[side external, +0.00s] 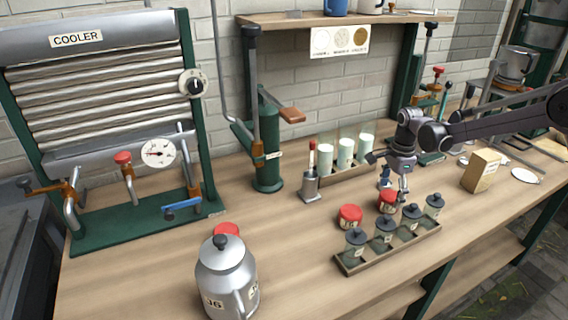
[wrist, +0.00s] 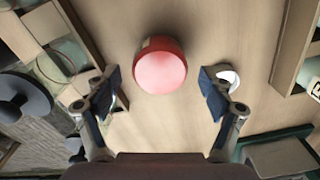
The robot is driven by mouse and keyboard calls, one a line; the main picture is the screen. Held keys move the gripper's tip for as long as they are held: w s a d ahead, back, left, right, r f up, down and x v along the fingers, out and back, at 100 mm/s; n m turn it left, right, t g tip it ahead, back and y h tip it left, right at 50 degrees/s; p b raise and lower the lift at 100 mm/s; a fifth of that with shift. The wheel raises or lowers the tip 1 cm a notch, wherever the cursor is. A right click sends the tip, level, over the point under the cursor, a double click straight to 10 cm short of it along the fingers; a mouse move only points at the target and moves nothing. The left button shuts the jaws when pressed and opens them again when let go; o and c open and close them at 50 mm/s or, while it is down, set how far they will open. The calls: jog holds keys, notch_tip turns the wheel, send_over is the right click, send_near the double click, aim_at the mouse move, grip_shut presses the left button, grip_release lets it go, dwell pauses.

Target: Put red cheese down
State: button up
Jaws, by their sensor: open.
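A round red cheese (side external: 388,201) stands on the wooden bench behind the row of lidded jars. My gripper (side external: 396,186) is just above it, pointing down. In the wrist view the red cheese (wrist: 160,68) lies between the two spread fingers of my gripper (wrist: 162,82), with a gap on each side. The gripper is open and holds nothing. A second red cheese (side external: 350,216) stands to the left on the bench. A third red piece (side external: 227,229) is partly hidden behind the metal milk can.
A wooden tray (side external: 347,268) with several dark-lidded jars stands in front. A rack with white-filled glasses (side external: 345,152) is behind. The metal milk can (side external: 226,278) is at front left, a cardboard box (side external: 481,170) at right. Bare bench (side external: 290,235) lies left of the cheeses.

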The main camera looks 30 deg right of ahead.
aim_at(390, 195)
notch_tip(390, 195, up, 8)
jog(key=s+a+r+n+t, duration=0.3)
jog(key=s+a+r+n, duration=0.35)
jog(key=s+n, duration=0.25)
jog(key=s+a+f+n+t, duration=0.2)
jog(key=s+a+n+t, duration=0.1)
jog(key=s+n, duration=0.8)
jog(key=shift+s+a+n+t, duration=0.4)
jog(key=shift+n+t, duration=0.2)
jog(key=shift+n, duration=0.2)
jog(key=shift+o, duration=0.4)
jog(key=shift+f, duration=0.1)
jog(key=shift+w, duration=0.1)
